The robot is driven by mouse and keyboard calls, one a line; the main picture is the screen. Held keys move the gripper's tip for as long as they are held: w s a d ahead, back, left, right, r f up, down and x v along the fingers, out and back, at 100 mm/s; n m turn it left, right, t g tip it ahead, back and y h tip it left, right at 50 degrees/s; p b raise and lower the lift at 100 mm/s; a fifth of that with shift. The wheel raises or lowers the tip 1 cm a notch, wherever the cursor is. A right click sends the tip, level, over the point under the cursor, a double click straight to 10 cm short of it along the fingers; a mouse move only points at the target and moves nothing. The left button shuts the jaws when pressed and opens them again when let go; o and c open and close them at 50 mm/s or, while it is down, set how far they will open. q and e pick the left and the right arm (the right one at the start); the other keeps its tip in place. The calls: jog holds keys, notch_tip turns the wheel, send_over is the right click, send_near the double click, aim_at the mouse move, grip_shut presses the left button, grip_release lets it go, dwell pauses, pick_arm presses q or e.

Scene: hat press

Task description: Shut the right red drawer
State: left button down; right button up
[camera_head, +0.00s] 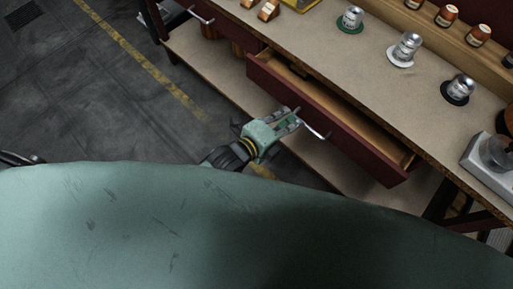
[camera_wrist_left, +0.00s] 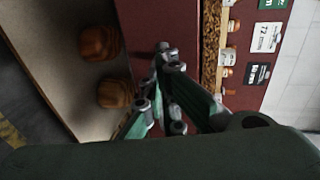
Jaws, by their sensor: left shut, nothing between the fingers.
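The right red drawer (camera_head: 352,136) is pulled open under the workbench in the head view. Its dark red front stands out from the bench, and part of its pale wooden inside shows. A metal handle (camera_head: 314,130) sits on the front. My left gripper (camera_head: 297,117) is shut and empty, close to the drawer front beside the handle; I cannot tell whether it touches. In the left wrist view, the shut fingers (camera_wrist_left: 165,52) point at a dark red panel (camera_wrist_left: 147,30). My right gripper is not in view.
The left red drawer (camera_head: 228,27) appears closed. A lower shelf (camera_head: 225,75) runs beneath and carries brown wooden objects.

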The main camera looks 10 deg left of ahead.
aim_at(302, 104)
pick_arm(q)
jog(key=w+d, duration=0.1)
jog(key=w, duration=0.1)
jog(key=w+d, duration=0.1)
jog(key=w, duration=0.2)
jog(key=w+d+b, duration=0.1)
jog(key=w+d, duration=0.1)
jog(key=shift+w+d, duration=0.1)
jog(key=shift+w, duration=0.1)
jog(key=shift+r, duration=0.15)
jog(key=shift+w+r, duration=0.1)
